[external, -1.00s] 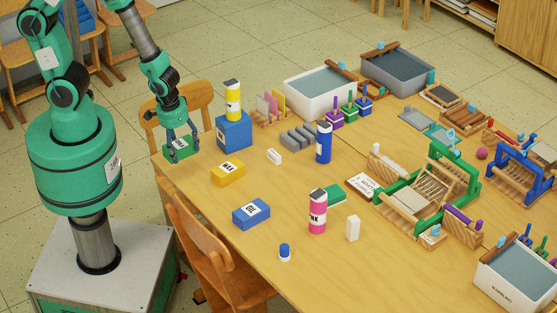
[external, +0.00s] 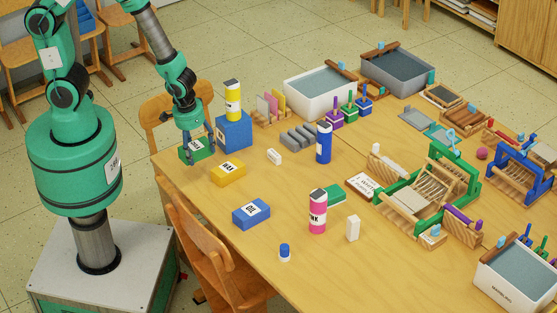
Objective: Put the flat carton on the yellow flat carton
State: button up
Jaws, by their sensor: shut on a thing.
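A green flat carton (external: 190,154) with a white label is between the fingers of my gripper (external: 199,148), near the table's far left edge. My gripper is shut on it and partly hides it. I cannot tell how high it is above the table. The yellow flat carton (external: 228,174), labelled WAX, lies on the table just right of and nearer the camera than the green one. The two are apart, and nothing lies on the yellow carton.
A blue box (external: 234,134) with a yellow bottle (external: 233,101) on it stands close right of my gripper. A blue OIL carton (external: 251,214), a white block (external: 274,156) and a blue bottle (external: 324,143) stand nearby. Chairs line the table's left side.

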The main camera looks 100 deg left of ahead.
send_over(231, 168)
jog(key=shift+d+f+b, duration=0.3)
jog(key=shift+f+b, duration=0.1)
jog(key=shift+f, duration=0.1)
jog(key=shift+f+b, duration=0.5)
jog(key=shift+f, duration=1.25)
jog(key=shift+f, duration=0.15)
jog(key=o, duration=1.3)
jog(key=shift+s, duration=0.1)
jog(key=shift+c, duration=0.2)
notch_tip(231, 168, up, 12)
jog(key=s+d+p, duration=0.1)
jog(key=p, duration=0.1)
jog(key=shift+d+p, duration=0.15)
jog(key=shift+p, duration=0.2)
jog(key=shift+s, duration=0.1)
